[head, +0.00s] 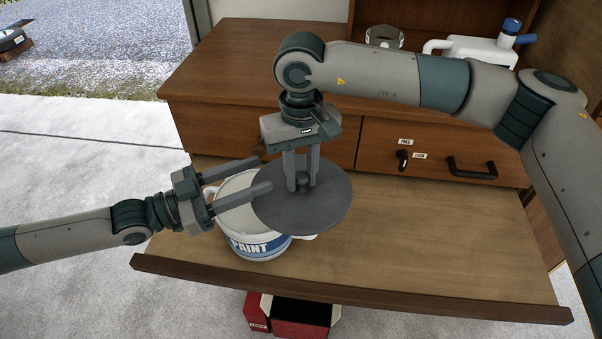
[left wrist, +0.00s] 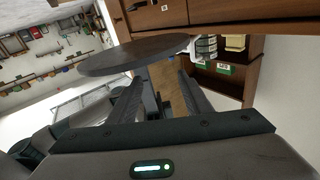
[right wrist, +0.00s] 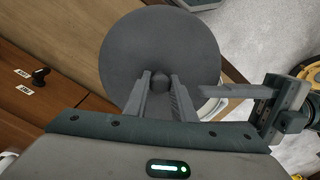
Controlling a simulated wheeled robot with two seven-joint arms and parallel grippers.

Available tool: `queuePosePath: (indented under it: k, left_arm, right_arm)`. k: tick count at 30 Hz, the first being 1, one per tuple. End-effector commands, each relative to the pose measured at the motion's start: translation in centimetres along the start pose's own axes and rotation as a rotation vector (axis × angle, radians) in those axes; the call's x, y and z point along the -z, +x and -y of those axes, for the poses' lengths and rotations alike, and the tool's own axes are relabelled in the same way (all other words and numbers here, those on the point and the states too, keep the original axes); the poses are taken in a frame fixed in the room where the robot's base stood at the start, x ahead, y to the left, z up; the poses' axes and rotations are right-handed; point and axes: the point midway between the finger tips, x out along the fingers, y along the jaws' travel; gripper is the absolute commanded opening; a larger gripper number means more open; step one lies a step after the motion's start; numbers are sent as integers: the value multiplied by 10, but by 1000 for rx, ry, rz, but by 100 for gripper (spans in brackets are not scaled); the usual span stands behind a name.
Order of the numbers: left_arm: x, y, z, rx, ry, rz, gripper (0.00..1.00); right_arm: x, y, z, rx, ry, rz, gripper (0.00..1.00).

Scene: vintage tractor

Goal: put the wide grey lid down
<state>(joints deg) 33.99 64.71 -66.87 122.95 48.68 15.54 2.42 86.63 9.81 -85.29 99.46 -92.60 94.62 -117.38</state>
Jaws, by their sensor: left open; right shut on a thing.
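The wide grey lid (head: 325,207) is a flat round disc with a small knob. My right gripper (head: 302,185) is shut on the knob and holds the lid over the right part of the white paint pot (head: 262,245). The right wrist view shows the lid (right wrist: 160,50) from above, between the fingers of my right gripper (right wrist: 163,85). My left gripper (head: 265,175) is open, its fingers over the pot's left and middle, beside the lid. The left wrist view shows the lid (left wrist: 135,55) beyond its fingers. Much of the pot's opening is hidden.
The pot stands on a wooden worktop (head: 430,240) with a raised front edge; its right side is clear. Behind it is a drawer cabinet (head: 240,75) with a black handle (head: 472,167). A white jug-like container (head: 475,48) stands on top. A red box (head: 300,315) sits below the front edge.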

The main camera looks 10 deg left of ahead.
Motion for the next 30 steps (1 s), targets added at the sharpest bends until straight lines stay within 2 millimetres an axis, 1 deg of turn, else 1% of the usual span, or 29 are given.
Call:
queuePosePath:
  k: [1,3,5,6,8,9,14,15,17,20,21,23,24,26,29,30]
  left_arm:
    - [-3,-6,13,33,26,-16,45]
    - [-5,-14,35,83,79,-44,45]
    - [-12,-22,56,127,145,-51,45]
    - [-18,-26,70,152,197,-45,45]
    - [-32,-33,91,184,282,-20,45]
    - [-42,-38,106,205,338,0,45]
    - [-83,-67,159,279,551,99,45]
    - [-94,-76,170,294,600,128,45]
    - [-109,-90,188,316,671,174,45]
    - [-135,-116,214,345,778,254,45]
    - [-146,-128,224,354,819,288,45]
    - [-161,-145,236,365,876,341,45]
    - [-172,-158,244,371,912,377,45]
    - [-188,-177,254,377,962,433,45]
    - [-214,-211,269,380,1037,529,45]
    - [-225,-226,273,378,1063,568,45]
  right_arm:
    - [0,0,0,0,0,0,2]
    - [0,0,0,0,0,0,2]
    - [0,0,0,0,0,0,2]
    - [0,0,0,0,0,0,2]
    - [0,0,0,0,0,0,2]
    - [0,0,0,0,0,0,2]
    - [0,0,0,0,0,0,2]
    - [0,0,0,0,0,0,2]
    - [0,0,0,0,0,0,2]
    - [0,0,0,0,0,0,2]
    - [0,0,0,0,0,0,2]
    - [0,0,0,0,0,0,2]
    - [0,0,0,0,0,0,2]
    - [0,0,0,0,0,0,2]
    - [0,0,0,0,0,0,2]
    - [0,0,0,0,0,0,2]
